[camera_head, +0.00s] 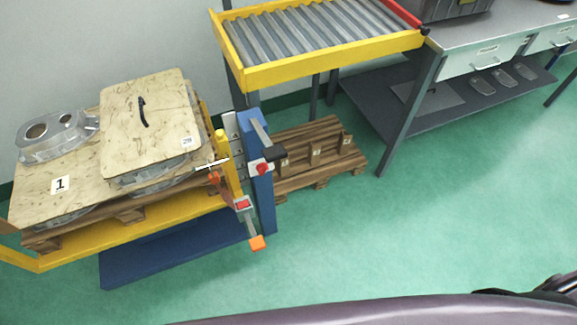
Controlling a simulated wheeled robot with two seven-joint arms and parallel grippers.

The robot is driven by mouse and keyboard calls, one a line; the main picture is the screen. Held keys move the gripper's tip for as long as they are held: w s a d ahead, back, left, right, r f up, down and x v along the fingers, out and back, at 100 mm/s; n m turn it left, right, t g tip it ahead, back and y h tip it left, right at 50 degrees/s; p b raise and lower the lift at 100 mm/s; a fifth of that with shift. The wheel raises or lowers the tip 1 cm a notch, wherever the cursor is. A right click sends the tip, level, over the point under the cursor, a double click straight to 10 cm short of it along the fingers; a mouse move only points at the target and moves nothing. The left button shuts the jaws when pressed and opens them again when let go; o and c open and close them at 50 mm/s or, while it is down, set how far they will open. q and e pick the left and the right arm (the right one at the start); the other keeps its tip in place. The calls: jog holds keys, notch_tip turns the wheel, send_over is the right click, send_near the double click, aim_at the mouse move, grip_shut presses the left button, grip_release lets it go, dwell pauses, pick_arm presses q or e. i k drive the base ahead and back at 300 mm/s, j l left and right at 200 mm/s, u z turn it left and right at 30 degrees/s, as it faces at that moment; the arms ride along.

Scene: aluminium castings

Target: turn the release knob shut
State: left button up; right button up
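I cannot tell for certain which part is the release knob. A small red knob (263,169) sits on the blue post (262,200) of the yellow lift, at the right end of the pallet. Below it, a red button-like piece in a pale housing (243,204) sits on a lever with an orange end (257,243). Whether either is turned open or shut is too small to tell. Neither of my grippers shows clearly. Dark parts at the lower right edge are probably mine, with no fingertips visible.
A wooden pallet with boards (85,184) and aluminium castings (58,136) rests on the yellow lift (150,232). A yellow-framed roller conveyor (320,62) stands behind. Another pallet (320,140) lies beneath it. A grey workbench (470,45) stands right. The green floor in front is clear.

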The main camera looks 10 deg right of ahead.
aim_at(261, 168)
jog(key=i+l, duration=0.1)
jog(key=l, duration=1.05)
jog(key=i+l, duration=0.15)
jog(key=l, duration=0.45)
jog(key=u, duration=0.05)
